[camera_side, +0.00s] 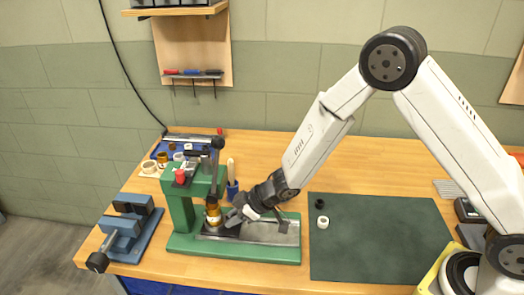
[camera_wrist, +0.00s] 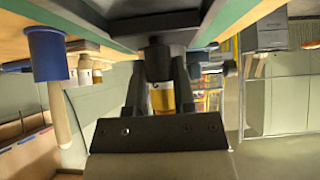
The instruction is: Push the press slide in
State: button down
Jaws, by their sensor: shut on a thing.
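The green press (camera_side: 180,205) stands on its green base at the left of the bench, its dark lever upright. The press slide (camera_side: 217,233), a dark plate on a grey metal rail (camera_side: 268,233), sits at the press throat. A brass-coloured cylinder (camera_side: 213,214) is upright at its left part, below the ram. My gripper (camera_side: 234,219) is low at the slide's right side. In the wrist view my gripper (camera_wrist: 160,75) is shut on the slide's dark knob (camera_wrist: 158,60), with the slide plate (camera_wrist: 155,25) at the top. The cylinder (camera_wrist: 163,97) shows between the fingers.
A blue vise (camera_side: 125,230) stands at the front left. A green mat (camera_side: 375,245) with a black ring (camera_side: 319,204) and a white ring (camera_side: 323,222) lies to the right, mostly clear.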

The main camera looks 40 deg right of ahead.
jog(key=shift+c, duration=2.2)
grip_release()
jog(key=shift+w+a, duration=0.15)
jog(key=shift+r, duration=0.15)
jog(key=v, duration=0.7)
jog(key=shift+s+d+r, duration=0.2)
jog(key=shift+s+d, duration=0.05)
jog(key=s+d+r+m+h, duration=0.2)
jog(key=s+d+m+h, duration=0.1)
jog(key=d, duration=0.3)
jog(key=s+d+r+m+h, duration=0.2)
jog(key=d+h, duration=0.1)
jog(key=d, duration=0.2)
jog(key=s+d+m+g, duration=0.3)
jog(key=s+m, duration=0.1)
jog(key=s, duration=0.7)
jog(key=shift+r+g, duration=0.35)
jog(key=shift+g, duration=0.05)
